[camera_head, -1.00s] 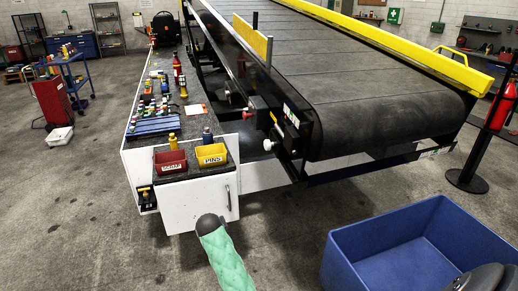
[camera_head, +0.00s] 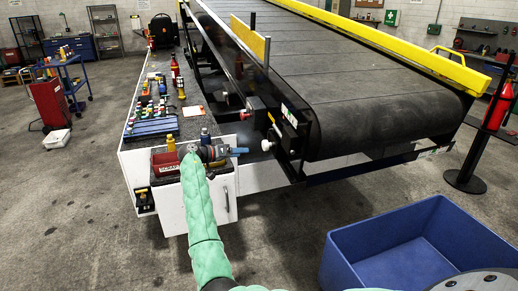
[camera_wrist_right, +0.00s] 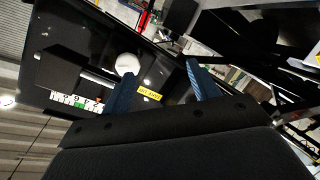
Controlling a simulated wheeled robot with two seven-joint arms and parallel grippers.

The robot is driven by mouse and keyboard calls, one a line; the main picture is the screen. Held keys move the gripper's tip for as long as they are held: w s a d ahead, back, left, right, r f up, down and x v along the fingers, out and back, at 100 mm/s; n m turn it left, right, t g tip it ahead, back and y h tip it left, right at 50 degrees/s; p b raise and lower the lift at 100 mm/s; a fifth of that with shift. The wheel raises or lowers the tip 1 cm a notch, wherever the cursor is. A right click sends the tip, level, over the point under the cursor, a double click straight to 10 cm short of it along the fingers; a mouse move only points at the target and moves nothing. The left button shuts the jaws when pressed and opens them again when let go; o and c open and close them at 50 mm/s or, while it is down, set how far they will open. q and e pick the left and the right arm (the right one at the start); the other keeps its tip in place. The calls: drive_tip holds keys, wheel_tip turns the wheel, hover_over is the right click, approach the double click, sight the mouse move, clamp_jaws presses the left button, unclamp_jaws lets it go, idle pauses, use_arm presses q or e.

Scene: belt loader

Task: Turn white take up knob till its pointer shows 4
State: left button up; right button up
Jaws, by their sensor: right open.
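A round white knob (camera_wrist_right: 127,64) shows on the dark side panel in the right wrist view, just beyond one finger. A pale round shape beside the conveyor end in the head view (camera_head: 266,145) looks like the same knob. My left gripper is not in view.
A yellow label (camera_wrist_right: 149,93) and a silver rod (camera_wrist_right: 85,73) are near the knob. A red bin (camera_head: 165,167) stands on the white cabinet under my right wrist. A blue crate (camera_head: 345,262) stands on the floor at right. The conveyor (camera_head: 380,100) fills the back.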

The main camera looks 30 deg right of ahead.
sight(263, 147)
drive_tip(key=s+d+m+g+p, duration=0.1)
drive_tip(key=d, duration=0.1)
drive_tip(key=s+d+r+m+g+h+p, duration=0.1)
drive_tip(key=d, duration=0.1)
drive_tip(key=s+d+r+m+g+h+p, duration=0.1)
drive_tip(key=s+d, duration=0.1)
drive_tip(key=shift+d+r+m+g, duration=0.2)
drive_tip(key=shift+d+m+g, duration=0.1)
drive_tip(key=shift+m, duration=0.1)
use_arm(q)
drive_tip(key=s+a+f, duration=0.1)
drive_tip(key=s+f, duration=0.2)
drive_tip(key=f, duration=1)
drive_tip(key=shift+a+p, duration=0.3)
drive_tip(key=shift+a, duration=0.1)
use_arm(e)
drive_tip(key=shift+s+d, duration=0.1)
drive_tip(key=shift+d, duration=0.35)
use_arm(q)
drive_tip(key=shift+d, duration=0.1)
use_arm(e)
drive_tip(key=c, duration=1)
